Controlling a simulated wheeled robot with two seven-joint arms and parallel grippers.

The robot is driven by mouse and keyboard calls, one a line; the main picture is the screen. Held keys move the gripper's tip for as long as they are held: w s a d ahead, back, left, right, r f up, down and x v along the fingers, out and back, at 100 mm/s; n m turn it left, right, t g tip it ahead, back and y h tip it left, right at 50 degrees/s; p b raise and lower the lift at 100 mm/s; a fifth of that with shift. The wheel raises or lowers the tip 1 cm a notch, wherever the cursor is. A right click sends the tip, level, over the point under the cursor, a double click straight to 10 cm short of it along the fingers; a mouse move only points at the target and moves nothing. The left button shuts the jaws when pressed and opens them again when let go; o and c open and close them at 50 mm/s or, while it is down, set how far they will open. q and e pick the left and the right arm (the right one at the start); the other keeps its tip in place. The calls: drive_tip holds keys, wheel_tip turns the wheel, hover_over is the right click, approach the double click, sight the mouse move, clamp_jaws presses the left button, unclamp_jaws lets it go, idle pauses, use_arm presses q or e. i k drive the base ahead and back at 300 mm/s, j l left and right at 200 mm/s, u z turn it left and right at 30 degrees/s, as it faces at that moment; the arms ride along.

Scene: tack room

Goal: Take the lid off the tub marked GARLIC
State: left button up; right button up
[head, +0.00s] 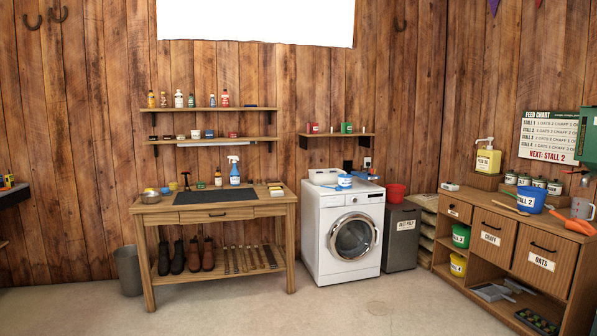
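Several small dark-lidded tubs with white labels stand in a row on the right-hand wooden counter. They are the leftmost tub (510,178), a second tub (524,180), a third tub (540,183) and the rightmost tub (555,188). All look closed and upright. Their labels are too small to read, so I cannot tell which is marked GARLIC. Neither of my grippers shows in the head view.
A blue bucket (531,200), orange items (572,222) and a grey jug (582,208) sit on the counter (478,204) near the tubs. A pump bottle (488,160) stands left of them. Open floor (400,300) lies before the counter and washing machine (343,237).

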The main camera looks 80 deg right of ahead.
sight(542, 184)
drive_tip(key=l+z, duration=0.65)
drive_tip(key=z, duration=0.2)
drive_tip(key=l+z, duration=0.4)
drive_tip(key=i+l+z, duration=0.15)
drive_tip(key=z, duration=0.3)
drive_tip(key=i+l+z, duration=0.3)
drive_tip(key=z, duration=0.2)
drive_tip(key=i+l+z, duration=0.6)
drive_tip(key=i+z, duration=0.15)
drive_tip(key=z, duration=0.2)
drive_tip(key=i+z, duration=0.2)
drive_tip(key=i, duration=1.45)
drive_tip(key=i+j+z, duration=0.15)
drive_tip(key=i+z, duration=0.35)
drive_tip(key=i, duration=0.15)
drive_tip(key=i+j+z, duration=0.5)
drive_tip(key=i, duration=0.15)
drive_tip(key=i+j+z, duration=1)
drive_tip(key=j, duration=0.35)
drive_tip(key=k+l, duration=0.05)
drive_tip(key=k, duration=0.05)
